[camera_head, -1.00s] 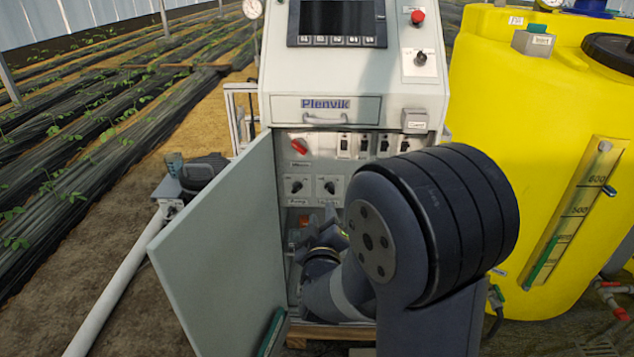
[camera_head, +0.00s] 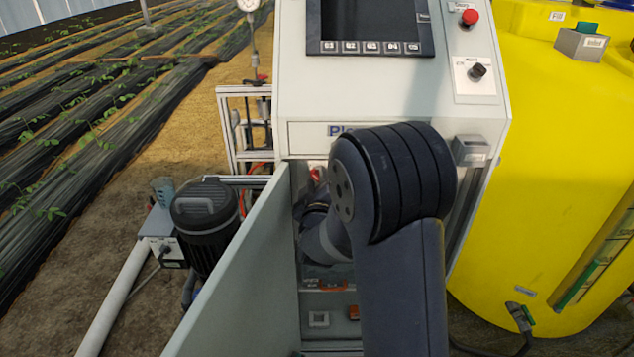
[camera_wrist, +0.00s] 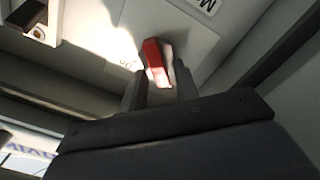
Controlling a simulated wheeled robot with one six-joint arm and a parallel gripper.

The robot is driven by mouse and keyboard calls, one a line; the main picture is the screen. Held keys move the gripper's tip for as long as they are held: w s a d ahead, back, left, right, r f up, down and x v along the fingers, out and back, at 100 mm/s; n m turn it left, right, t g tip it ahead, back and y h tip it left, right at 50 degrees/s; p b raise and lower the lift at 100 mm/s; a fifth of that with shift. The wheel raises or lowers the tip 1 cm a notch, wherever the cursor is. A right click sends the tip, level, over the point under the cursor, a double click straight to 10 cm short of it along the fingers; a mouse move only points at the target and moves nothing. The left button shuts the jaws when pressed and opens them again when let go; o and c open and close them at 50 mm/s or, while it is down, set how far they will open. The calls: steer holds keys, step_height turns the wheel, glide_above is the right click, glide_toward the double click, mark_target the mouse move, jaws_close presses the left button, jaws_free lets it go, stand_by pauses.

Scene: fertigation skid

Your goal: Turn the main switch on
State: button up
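The main switch is a red rotary handle (camera_wrist: 154,62) on a light panel inside the cabinet, tilted in the wrist view. A sliver of its red handle (camera_head: 317,174) shows in the head view beside my arm. My gripper (camera_wrist: 159,72) is at the switch, with one finger on each side of the handle. The fingers look apart, and I see no clear grip on the handle. In the head view my arm hides the gripper and most of the inner panel.
The open cabinet door (camera_head: 235,290) stands just left of my arm. The cabinet's upper console (camera_head: 300,95) overhangs the switch. A black pump motor (camera_head: 205,222) is left of the door, and a yellow tank (camera_head: 545,180) is at the right.

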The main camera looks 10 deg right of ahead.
jaws_close()
steer(key=shift+f+b, duration=0.1)
steer(key=shift+b, duration=0.35)
steer(key=m+b, duration=0.5)
steer(key=m, duration=0.1)
steer(key=d+m+b, duration=0.1)
steer(key=m+b, duration=1)
steer(key=b, duration=0.1)
steer(key=shift+s+d+m, duration=0.15)
steer(key=shift+d+m, duration=0.05)
steer(key=shift+m, duration=0.2)
steer(key=shift+o, duration=0.9)
jaws_free()
